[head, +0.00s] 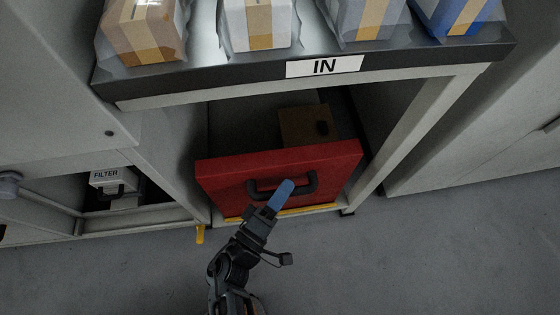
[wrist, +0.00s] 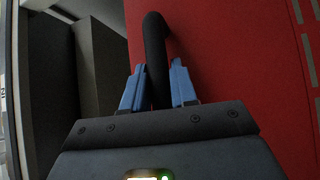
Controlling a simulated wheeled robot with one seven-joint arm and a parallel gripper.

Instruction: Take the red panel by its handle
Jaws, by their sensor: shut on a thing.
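The red panel (head: 225,181) stands at the front of the open bay under the IN shelf, its upper edge tilted out from the dark opening. It also fills much of the wrist view (wrist: 235,60). Its black handle (head: 312,182) is a curved bar on the front face. My gripper (head: 283,192) reaches up from below to the handle. In the wrist view its two blue fingers (wrist: 158,88) stand on either side of the black handle bar (wrist: 155,50) and are shut on it. The part of the handle behind the fingers is hidden in the head view.
A brown box (head: 298,122) lies inside the bay behind the panel. The shelf with the IN sign (head: 325,66) carries several wrapped packages above. A FILTER box (head: 112,176) sits in a left compartment. Grey floor (head: 400,260) is clear.

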